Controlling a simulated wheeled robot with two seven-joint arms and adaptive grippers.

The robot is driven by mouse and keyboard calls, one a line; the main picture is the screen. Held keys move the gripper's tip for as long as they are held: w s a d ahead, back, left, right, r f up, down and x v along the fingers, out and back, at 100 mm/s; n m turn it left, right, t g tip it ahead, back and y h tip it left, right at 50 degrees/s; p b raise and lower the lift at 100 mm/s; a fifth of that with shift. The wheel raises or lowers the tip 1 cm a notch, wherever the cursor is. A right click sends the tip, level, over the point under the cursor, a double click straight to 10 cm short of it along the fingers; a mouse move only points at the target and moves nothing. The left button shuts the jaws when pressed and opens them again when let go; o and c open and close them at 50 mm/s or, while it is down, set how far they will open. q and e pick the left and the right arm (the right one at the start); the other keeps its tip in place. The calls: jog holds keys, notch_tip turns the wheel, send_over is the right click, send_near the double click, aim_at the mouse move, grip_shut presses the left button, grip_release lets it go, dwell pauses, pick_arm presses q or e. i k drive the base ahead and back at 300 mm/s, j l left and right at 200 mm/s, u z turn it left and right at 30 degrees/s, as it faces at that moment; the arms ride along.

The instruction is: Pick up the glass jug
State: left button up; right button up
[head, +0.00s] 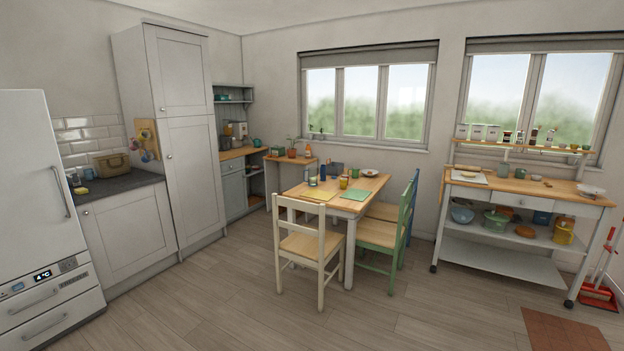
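I cannot make out a glass jug for certain; things are small at this distance. The slate worktop (125,192) is at the left, beside the white fridge. Near its fridge end stands a small bluish container (75,179), too small to tell whether it is glass or a jug. A yellow block like a sponge (81,190) lies in front of it, and a tan basket (111,165) stands further back. Neither of my grippers is in view.
A wooden dining table (347,205) with several small items stands mid-room. A cream chair (308,245) and a green chair (382,235) stand around it. A white trolley (500,258) is at the right. The floor (215,300) in front is clear.

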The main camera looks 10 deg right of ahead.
aim_at(313, 172)
jog(key=i+j+u, duration=0.1)
jog(key=i+u, duration=0.35)
jog(key=i, duration=0.85)
jog(key=i+j, duration=0.1)
jog(key=i, duration=2.8)
jog(key=i+j+z, duration=0.1)
jog(key=i+z, duration=0.15)
jog(key=i, duration=0.3)
jog(key=i+j+z, duration=0.25)
jog(key=i, duration=0.3)
jog(key=i+j+z, duration=0.25)
jog(key=i, duration=0.25)
